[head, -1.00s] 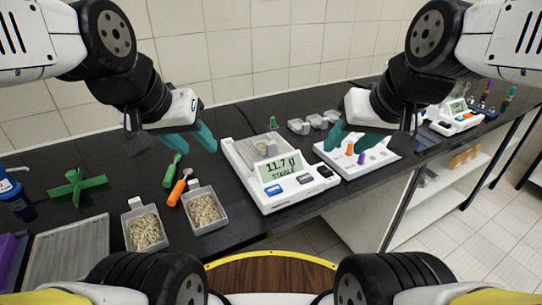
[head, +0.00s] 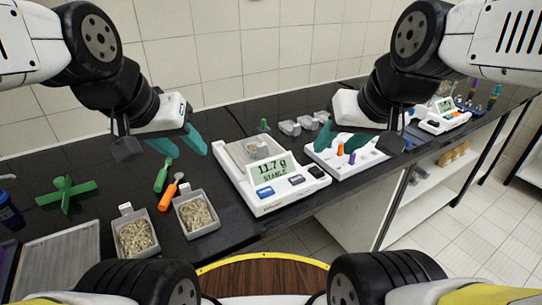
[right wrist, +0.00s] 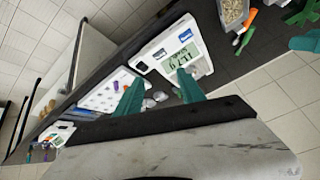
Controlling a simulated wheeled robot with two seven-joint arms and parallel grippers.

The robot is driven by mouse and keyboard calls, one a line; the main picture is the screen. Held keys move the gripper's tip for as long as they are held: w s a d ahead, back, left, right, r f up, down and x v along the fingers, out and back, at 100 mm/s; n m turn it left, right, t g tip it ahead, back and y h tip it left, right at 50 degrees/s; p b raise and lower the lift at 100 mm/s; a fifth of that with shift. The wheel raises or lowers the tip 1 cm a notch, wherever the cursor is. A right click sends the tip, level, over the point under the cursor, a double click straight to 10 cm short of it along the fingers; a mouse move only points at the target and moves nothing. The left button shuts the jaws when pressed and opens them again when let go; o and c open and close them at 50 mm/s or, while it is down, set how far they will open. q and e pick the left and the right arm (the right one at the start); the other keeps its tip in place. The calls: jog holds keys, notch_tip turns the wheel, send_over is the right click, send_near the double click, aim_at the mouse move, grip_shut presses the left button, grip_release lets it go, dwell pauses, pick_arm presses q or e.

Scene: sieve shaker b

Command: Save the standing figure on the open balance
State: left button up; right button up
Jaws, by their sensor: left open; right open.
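The open balance (head: 262,208) is a white unit in the middle of the bench. Its display (head: 270,172) reads 11.7 g with STABLE below. On its front are a blue key (head: 265,192), a grey key (head: 297,180) and a black key (head: 316,171). A small pale container (head: 257,149) sits on its pan. The balance also shows in the right wrist view (right wrist: 160,52), with its display turned over. My left gripper (head: 180,150) is open and empty, left of the balance. My right gripper (head: 332,148) is open and empty, above the peg board right of the balance.
A white board (head: 345,165) with coloured pegs is at right. A green cross-shaped piece (head: 66,194) lies far left.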

jog(key=shift+c, duration=0.5)
grip_shut()
dwell(1.2)
